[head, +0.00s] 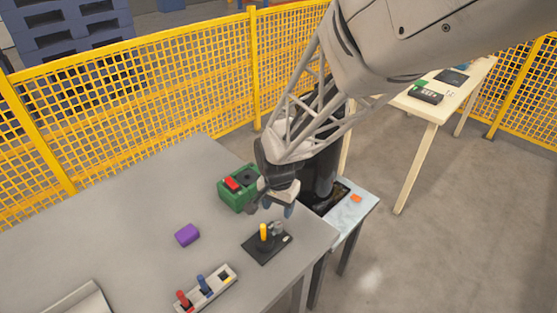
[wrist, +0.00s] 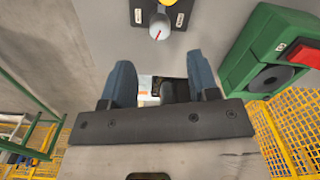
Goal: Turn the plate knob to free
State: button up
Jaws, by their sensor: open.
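The black plate (head: 262,253) lies on the grey table near its right edge, with a yellow post (head: 263,232) and a small grey knob (head: 278,228) on it. In the wrist view the plate (wrist: 170,10) shows at the top edge, partly cut off. The pale knob (wrist: 159,26) there has a red line on its face, with a small light label on either side; I cannot read them. My gripper (head: 271,205) is just behind and above the plate. In the wrist view my gripper (wrist: 162,70) has its blue-grey fingers apart and empty, with the knob beyond them, untouched.
A green box (head: 238,190) with a red switch stands close to the left of my gripper. A purple block (head: 187,235) and a grey strip with red and blue pegs (head: 207,288) lie on the table. A light side stand (head: 350,215) adjoins at right. Yellow mesh fencing (head: 130,110) runs behind.

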aim_at(279, 224)
jog(key=shift+s+r+n, duration=0.1)
jog(key=shift+r+n, duration=0.05)
jog(key=shift+n, duration=1.25)
jog(key=d+m+g+y, duration=0.1)
jog(key=m, duration=0.1)
jog(key=w+m+g+y, duration=0.1)
jog(key=m, duration=0.2)
jog(key=w+d+m+y, duration=0.1)
jog(key=m, duration=0.2)
jog(key=shift+w+d+f+g+y, duration=0.1)
jog(key=shift+d+f+g+y, duration=0.2)
jog(key=shift+d+f+g, duration=0.1)
jog(key=shift+a, duration=0.1)
jog(key=shift+x, duration=3.9)
